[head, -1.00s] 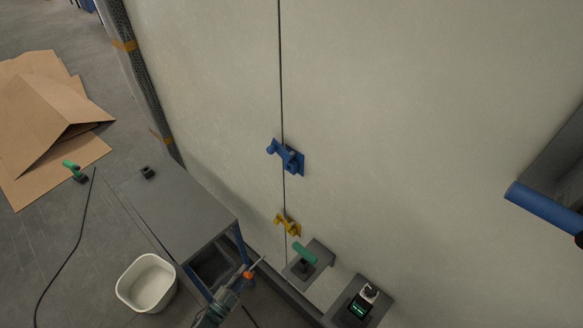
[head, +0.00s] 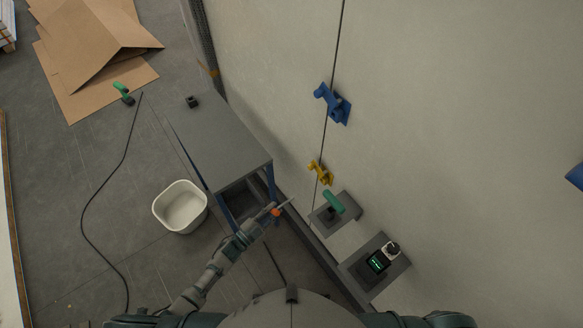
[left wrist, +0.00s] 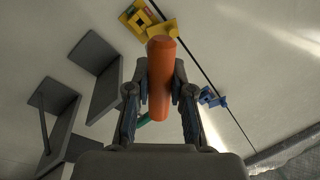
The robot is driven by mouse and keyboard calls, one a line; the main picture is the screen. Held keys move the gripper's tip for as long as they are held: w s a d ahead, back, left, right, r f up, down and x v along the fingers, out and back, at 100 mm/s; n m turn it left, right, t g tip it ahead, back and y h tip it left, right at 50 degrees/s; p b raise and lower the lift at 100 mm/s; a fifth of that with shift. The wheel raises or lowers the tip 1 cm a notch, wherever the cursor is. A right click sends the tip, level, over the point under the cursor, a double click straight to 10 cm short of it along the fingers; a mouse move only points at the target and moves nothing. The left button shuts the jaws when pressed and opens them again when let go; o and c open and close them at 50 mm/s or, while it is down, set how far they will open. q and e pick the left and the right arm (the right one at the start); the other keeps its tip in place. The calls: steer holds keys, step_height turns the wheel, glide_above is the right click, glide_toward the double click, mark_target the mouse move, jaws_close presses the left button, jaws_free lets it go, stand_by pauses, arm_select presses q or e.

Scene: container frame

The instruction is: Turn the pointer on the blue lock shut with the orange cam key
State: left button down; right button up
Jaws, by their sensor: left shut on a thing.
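The blue lock (head: 335,104) is on the pale wall, beside a dark vertical seam. It also shows small in the left wrist view (left wrist: 211,97), right of the fingers. Its pointer's exact angle is too small to tell. My left gripper (head: 272,213) is below and left of the blue lock in the head view, apart from it. It is shut on the orange cam key (left wrist: 161,80), whose thick orange handle stands between the fingers. A thin grey shaft of the key points up and right in the head view. My right gripper is out of view.
A yellow lock (head: 321,172) sits below the blue one on the seam. Below it are a grey shelf with a green-handled tool (head: 334,202) and a shelf with a device (head: 378,262). A grey table (head: 215,140) and white bin (head: 180,207) stand left; cardboard lies beyond.

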arm_select(q)
step_height(320, 180, up, 36)
steer(key=w+d+m+p, duration=0.1)
steer(key=d+m+p, duration=0.1)
steer(key=m+p, duration=0.3)
steer(key=p, duration=0.3)
steer(key=shift+w+h, duration=0.4)
steer(key=shift+d+f, duration=0.1)
steer(key=w+d+m+g+h+b, duration=0.1)
steer(key=d+m, duration=0.3)
steer(key=m, duration=0.7)
steer(key=w+d+m+g+h, duration=0.1)
steer(key=w+d+m+g, duration=0.2)
steer(key=m, duration=0.9)
steer(key=shift+w+d+r+g+h+b, duration=0.25)
steer(key=shift+w+d+g+h+b, duration=0.1)
steer(key=shift+w+g, duration=0.25)
